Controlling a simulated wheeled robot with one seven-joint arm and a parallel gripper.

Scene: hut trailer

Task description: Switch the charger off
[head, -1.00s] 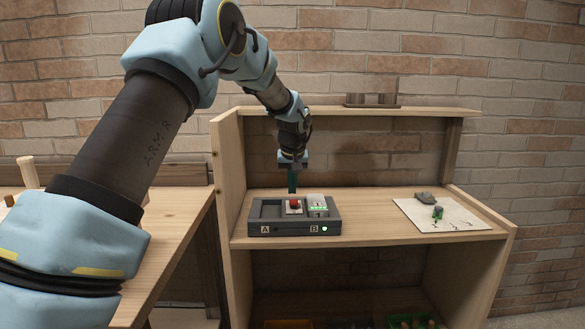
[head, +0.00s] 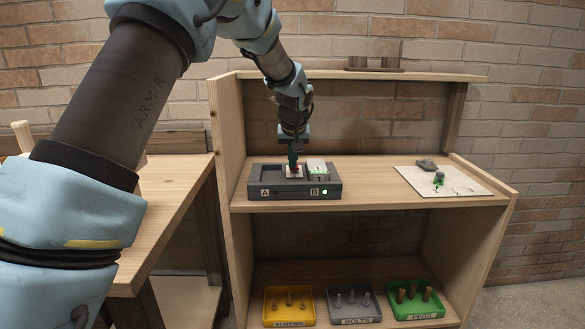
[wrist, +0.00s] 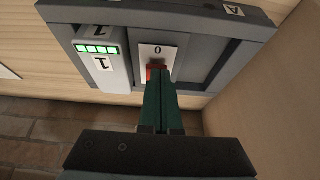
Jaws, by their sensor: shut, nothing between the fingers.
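The charger (head: 284,194) is a dark grey box on the workbench shelf, with bays marked A and B. Bay A is empty. A light grey battery (head: 319,166) marked 1 sits in bay B, and its bars are lit green in the wrist view (wrist: 97,49). A green lamp (head: 325,191) is lit by the B label. Between the bays is a red switch (wrist: 154,71) on a white plate marked 0. My gripper (wrist: 162,88) is shut and empty, its dark green fingertips at the switch and partly covering it. I cannot tell whether they touch it.
A white board (head: 450,180) with a small green item and a grey lump lies to the right. The shelf's left side panel (head: 225,140) stands close to the charger. Yellow, grey and green bins (head: 415,313) sit below.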

